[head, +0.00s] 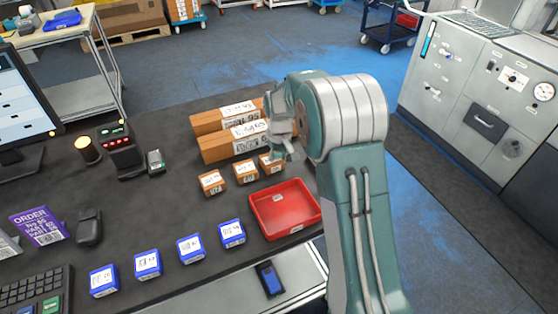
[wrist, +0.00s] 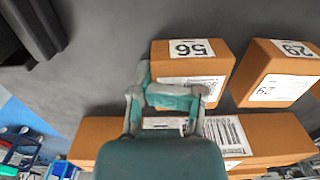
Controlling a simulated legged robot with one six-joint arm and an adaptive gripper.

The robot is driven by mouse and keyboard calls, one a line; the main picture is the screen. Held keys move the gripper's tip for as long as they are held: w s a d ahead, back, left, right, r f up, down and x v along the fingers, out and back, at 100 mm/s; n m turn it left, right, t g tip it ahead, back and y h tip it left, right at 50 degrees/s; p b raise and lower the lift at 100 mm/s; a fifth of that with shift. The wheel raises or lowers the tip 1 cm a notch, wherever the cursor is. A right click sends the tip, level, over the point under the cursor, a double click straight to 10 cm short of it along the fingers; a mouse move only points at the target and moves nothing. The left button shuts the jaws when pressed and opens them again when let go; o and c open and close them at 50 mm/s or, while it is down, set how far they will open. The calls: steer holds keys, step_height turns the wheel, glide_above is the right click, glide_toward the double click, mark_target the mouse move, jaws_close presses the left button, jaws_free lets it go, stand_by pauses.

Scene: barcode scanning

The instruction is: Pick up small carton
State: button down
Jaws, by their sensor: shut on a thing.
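Three small brown cartons with white labels stand in a row on the dark table: the left one (head: 212,182), the middle one (head: 246,171) and the right one (head: 268,164). My gripper (head: 283,150) is at the right small carton and shut on it, partly covering it. In the wrist view my gripper (wrist: 170,98) has its fingers at the lower part of this carton, whose label (wrist: 195,48) reads 56 upside down. A neighbouring small carton (wrist: 275,65) stands apart to its right. Whether the held carton touches the table is hard to tell.
Two long cartons (head: 222,147) lie just behind the small ones. A red tray (head: 285,208) stands empty in front. Several blue boxes (head: 191,249) line the front edge. A scanner stand (head: 119,150) and a monitor (head: 22,112) are at the left.

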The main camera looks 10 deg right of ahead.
steer(key=shift+a+r, duration=0.15)
steer(key=shift+a, duration=0.1)
steer(key=shift+w+r, duration=0.1)
steer(key=shift+r, duration=0.4)
step_height(320, 180, up, 3)
steer(key=shift+d+f, duration=0.1)
steer(key=shift+f, duration=0.1)
steer(key=s+a+r, duration=0.2)
steer(key=s+r, duration=0.2)
steer(key=s, duration=0.2)
steer(key=s+a+r, duration=0.2)
steer(key=s+r, duration=0.3)
steer(key=s, duration=0.2)
steer(key=shift+s+a+r, duration=0.15)
steer(key=shift+a+r, duration=0.05)
steer(key=shift+a, duration=0.1)
steer(key=shift+c, duration=1.4)
jaws_free()
